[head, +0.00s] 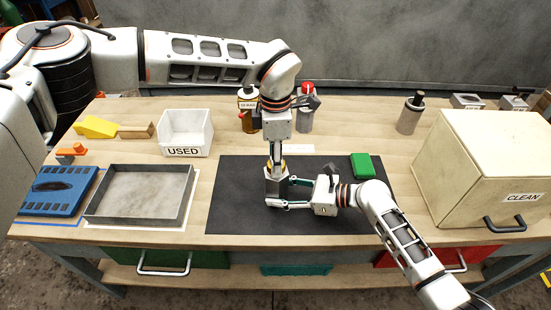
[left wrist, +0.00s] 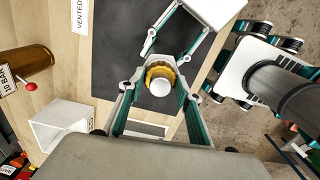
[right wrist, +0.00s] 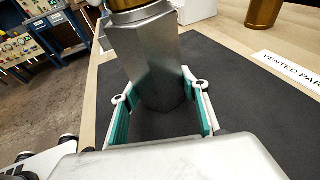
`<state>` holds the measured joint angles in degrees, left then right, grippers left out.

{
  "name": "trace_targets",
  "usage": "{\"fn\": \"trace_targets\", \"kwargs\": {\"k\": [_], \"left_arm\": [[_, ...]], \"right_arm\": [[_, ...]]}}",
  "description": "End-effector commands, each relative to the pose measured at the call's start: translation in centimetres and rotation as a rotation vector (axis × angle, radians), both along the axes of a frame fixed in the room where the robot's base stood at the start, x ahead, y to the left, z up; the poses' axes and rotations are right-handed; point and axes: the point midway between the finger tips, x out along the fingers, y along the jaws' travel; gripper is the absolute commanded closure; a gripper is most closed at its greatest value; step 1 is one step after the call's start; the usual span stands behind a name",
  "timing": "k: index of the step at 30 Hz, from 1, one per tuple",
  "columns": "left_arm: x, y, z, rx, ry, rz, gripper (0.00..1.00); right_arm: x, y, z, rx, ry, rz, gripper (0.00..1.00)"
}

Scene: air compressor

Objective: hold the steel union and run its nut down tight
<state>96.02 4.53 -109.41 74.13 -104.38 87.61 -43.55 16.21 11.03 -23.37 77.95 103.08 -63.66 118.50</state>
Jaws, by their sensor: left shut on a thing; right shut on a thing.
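The steel union (head: 277,186) is a grey hexagonal body standing upright on the dark mat. It fills the middle of the right wrist view (right wrist: 148,62). Its brass-coloured nut (left wrist: 158,72) sits on top, around a pale round end; its lower edge shows in the right wrist view (right wrist: 133,14). My left gripper (head: 277,163) points straight down from above and is shut on the nut, with a finger on each side. My right gripper (head: 283,194) comes in level from the right and is shut on the union's steel body below. The nut's threads are hidden.
The dark mat (head: 235,215) is otherwise mostly clear, with a green block (head: 362,166) at its back right. A grey tray (head: 140,195) and the USED bin (head: 186,130) stand left. The CLEAN box (head: 490,165) stands right. Bottles (head: 247,112) and a grey canister (head: 410,115) stand behind.

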Motion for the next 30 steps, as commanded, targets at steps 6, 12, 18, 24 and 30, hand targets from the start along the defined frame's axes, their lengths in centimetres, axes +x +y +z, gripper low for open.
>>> {"fn": "trace_targets", "kwargs": {"k": [6, 12, 18, 24, 30], "left_arm": [[0.12, -0.08, 0.32, -0.003, -0.003, -0.044, 0.88], [0.13, -0.09, 0.33, -0.003, -0.003, -0.054, 0.88], [0.15, -0.10, 0.36, -0.004, -0.004, -0.053, 0.88], [0.13, -0.06, 0.26, -0.003, -0.003, -0.053, 0.49], [0.07, -0.03, 0.14, -0.002, -0.002, -0.053, 0.49]], "right_arm": [[-0.10, -0.17, -0.38, -0.007, 0.004, -0.001, 0.73], [-0.13, -0.18, -0.43, -0.008, 0.005, 0.000, 0.73], [-0.16, -0.18, -0.47, -0.008, 0.005, 0.000, 0.73], [-0.18, -0.15, -0.48, -0.008, 0.004, 0.002, 0.73], [-0.19, -0.11, -0.44, -0.008, 0.004, 0.003, 0.73]]}}
